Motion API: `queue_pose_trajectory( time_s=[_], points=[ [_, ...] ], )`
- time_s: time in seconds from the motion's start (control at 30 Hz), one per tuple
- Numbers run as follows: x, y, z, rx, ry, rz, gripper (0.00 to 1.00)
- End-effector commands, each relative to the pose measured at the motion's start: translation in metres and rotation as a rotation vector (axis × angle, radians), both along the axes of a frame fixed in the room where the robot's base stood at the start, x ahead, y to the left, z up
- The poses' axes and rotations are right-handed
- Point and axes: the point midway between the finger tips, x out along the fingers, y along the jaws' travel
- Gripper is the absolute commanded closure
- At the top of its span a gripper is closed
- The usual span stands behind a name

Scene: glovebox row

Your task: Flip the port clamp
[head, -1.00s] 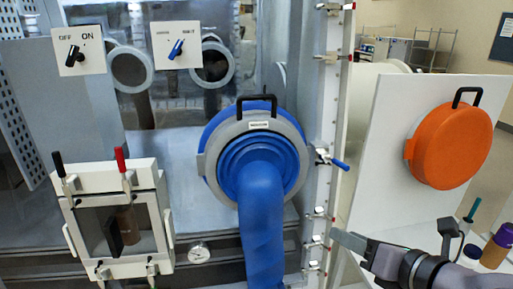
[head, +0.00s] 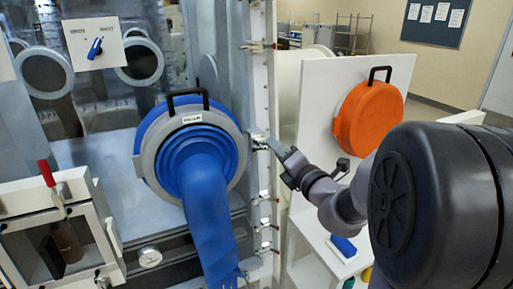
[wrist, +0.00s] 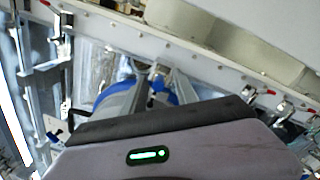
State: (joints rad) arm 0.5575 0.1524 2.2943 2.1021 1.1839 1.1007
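The port clamp (head: 258,138) is a small metal toggle clamp on the white vertical frame, just right of the blue port (head: 147,148). My gripper (head: 272,146) is at the clamp, its fingers covering most of it in the head view.
Other clamps with red levers (wrist: 268,92) line the frame. A small chamber (head: 60,240) is at lower left.

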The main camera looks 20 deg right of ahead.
Motion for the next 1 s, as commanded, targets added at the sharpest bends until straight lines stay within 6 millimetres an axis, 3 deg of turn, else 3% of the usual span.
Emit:
queue_pose_trajectory(
  time_s=[0.37, 0.53, 0.57, 1.0],
  points=[
    [0.0089, 0.0003, 0.0009, 0.0, -0.001, -0.001, 0.65],
    [0.0087, 0.0004, 0.0009, 0.0, 0.0, 0.0, 0.98],
    [0.0087, 0.0004, 0.0009, 0.0, 0.0, 0.0, 1.0],
    [0.0085, 0.0004, 0.0008, 0.0, 0.0, 0.0, 1.0]
  ],
)
